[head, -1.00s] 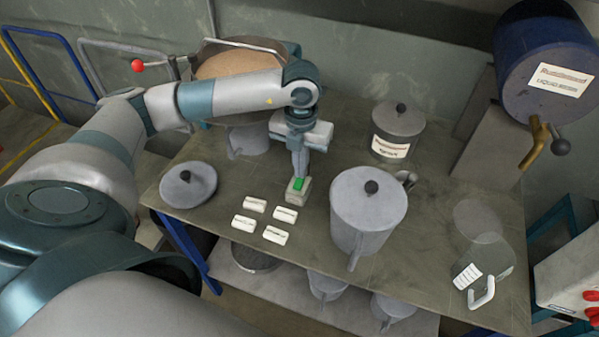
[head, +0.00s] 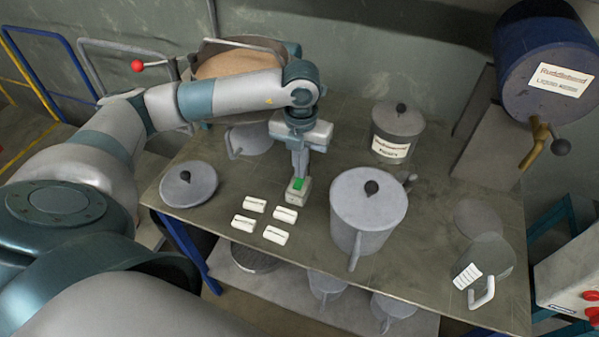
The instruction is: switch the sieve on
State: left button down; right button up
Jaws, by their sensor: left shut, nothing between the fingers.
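A small grey switch box (head: 297,195) with a green button (head: 299,184) on top stands near the table's front edge. My left gripper (head: 299,176) points down right over the button, its fingers shut and empty. The fingertips are at or just above the button; I cannot tell whether they touch it. The round sieve (head: 240,66), holding tan material, is at the back left, partly hidden behind my left arm. My right gripper is not in view.
Several white labels (head: 254,204) and a grey lid (head: 188,184) lie left of the box. A lidded grey jug (head: 368,215) stands close on its right. A labelled pot (head: 397,134) is behind. A blue drum (head: 545,60) with a tap is at right.

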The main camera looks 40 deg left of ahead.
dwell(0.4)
pick_arm(q)
jog(key=shift+f+b, duration=0.7)
jog(key=shift+f, duration=0.05)
dwell(0.7)
jog(key=shift+r, duration=0.15)
notch_tip(320, 180, up, 7)
jog(key=p, duration=0.3)
jog(key=shift+p, duration=0.3)
dwell(0.3)
dwell(0.6)
